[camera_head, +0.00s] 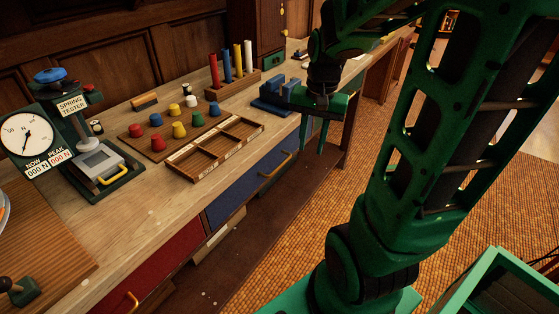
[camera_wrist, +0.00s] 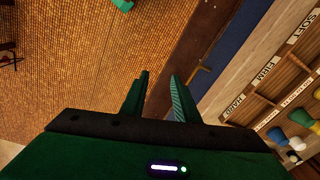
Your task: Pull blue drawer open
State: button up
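The blue drawer (camera_head: 238,194) is set in the front of the wooden workbench, and its face looks flush with the bench front. Its brass handle (camera_head: 275,165) is near the right end of that face. In the wrist view the blue drawer (camera_wrist: 238,42) is a band on the right, with the handle (camera_wrist: 202,72) standing out from it. My gripper (camera_head: 312,148) points down in front of the bench, to the right of the handle. In the wrist view its two fingers (camera_wrist: 160,76) are apart with nothing between them, clear of the handle.
A red drawer (camera_head: 165,265) is left of the blue one. On the benchtop are a sorting tray (camera_head: 190,176), a board of coloured knobs (camera_head: 150,146), a spring tester (camera_head: 88,150) and a blue block fixture (camera_head: 265,105). Open floor (camera_head: 285,255) lies before the bench.

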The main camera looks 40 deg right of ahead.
aim_at(280, 165)
jog(key=w+f+m+t+y, duration=0.1)
jog(key=w+f+m, duration=0.3)
jog(key=w, duration=0.8)
jog(key=f, duration=0.4)
jog(key=w+f, duration=0.1)
jog(key=f, duration=0.6)
jog(key=shift+w+f, duration=0.15)
jog(key=shift+f, duration=0.2)
jog(key=shift+c, duration=0.7)
grip_shut()
